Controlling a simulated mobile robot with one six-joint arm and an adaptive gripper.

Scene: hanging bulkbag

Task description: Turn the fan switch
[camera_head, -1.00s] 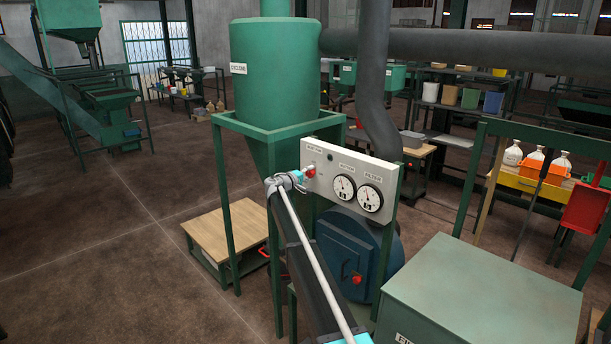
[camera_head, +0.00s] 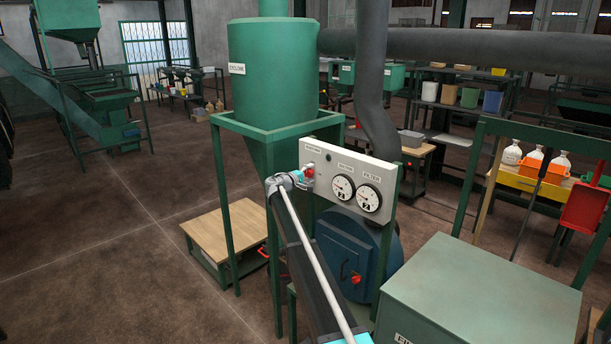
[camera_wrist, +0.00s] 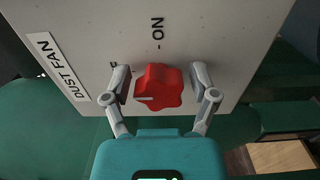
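The fan switch is a red lobed knob (camera_wrist: 160,88) on a pale panel (camera_wrist: 200,30). An "ON" label (camera_wrist: 157,32) is above it in the wrist view, and a "DUST FAN" label (camera_wrist: 57,66) is at the left. Another label left of the knob is mostly hidden by a finger. A white mark on the knob points left. My gripper (camera_wrist: 161,85) has one finger on each side of the knob, with small gaps showing, so it looks open around it. In the head view, my gripper (camera_head: 305,175) is at the panel's left end, by the red knob (camera_head: 310,167).
Two round gauges (camera_head: 342,188) (camera_head: 369,198) are on the panel right of the knob. A green cyclone (camera_head: 272,75) stands behind, a blue round housing (camera_head: 345,250) below, and a green cabinet (camera_head: 480,295) at the right front. Open floor lies to the left.

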